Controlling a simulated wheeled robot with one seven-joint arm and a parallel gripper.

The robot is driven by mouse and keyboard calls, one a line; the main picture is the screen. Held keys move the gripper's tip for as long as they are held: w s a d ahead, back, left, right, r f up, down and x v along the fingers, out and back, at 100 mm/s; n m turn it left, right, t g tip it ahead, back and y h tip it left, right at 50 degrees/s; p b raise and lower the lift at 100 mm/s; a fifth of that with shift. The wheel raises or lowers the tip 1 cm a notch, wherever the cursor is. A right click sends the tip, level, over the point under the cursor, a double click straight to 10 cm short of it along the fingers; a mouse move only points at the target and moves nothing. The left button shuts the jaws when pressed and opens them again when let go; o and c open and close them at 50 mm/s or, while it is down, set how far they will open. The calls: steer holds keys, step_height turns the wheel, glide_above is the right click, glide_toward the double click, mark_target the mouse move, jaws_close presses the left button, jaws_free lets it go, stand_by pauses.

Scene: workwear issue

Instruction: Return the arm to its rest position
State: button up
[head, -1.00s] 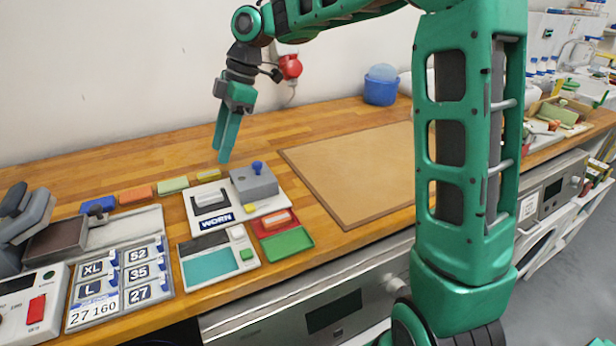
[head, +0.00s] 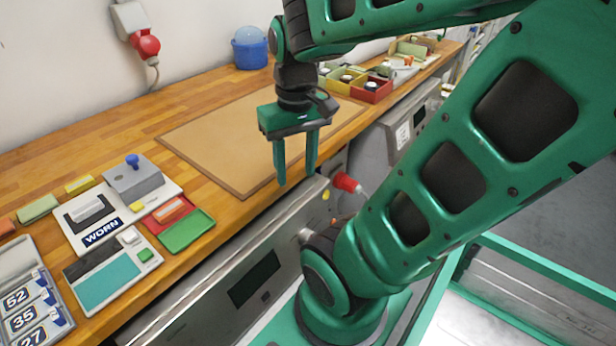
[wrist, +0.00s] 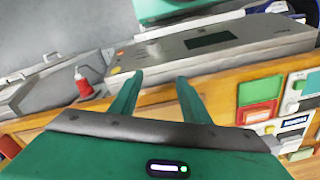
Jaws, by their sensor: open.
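My gripper (head: 297,172) hangs with its two green fingers pointing down, apart and empty. In the head view it is in front of the bench's front edge, beside the brown board (head: 225,145). In the wrist view the fingers (wrist: 155,82) are spread with nothing between them, and the bench edge and a metal appliance front (wrist: 215,45) lie beyond. My arm folds back to the right over my base.
A blue bucket (head: 250,48) and open boxes (head: 370,88) stand farther back.

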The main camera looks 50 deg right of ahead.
steer(key=s, duration=0.1)
steer(key=s+f+m, duration=0.1)
steer(key=s+m, duration=0.1)
steer(key=s, duration=0.1)
steer(key=shift+d+f, duration=0.25)
steer(key=shift+d, duration=0.15)
steer(key=shift+w+f, duration=0.25)
steer(key=shift+w, duration=0.45)
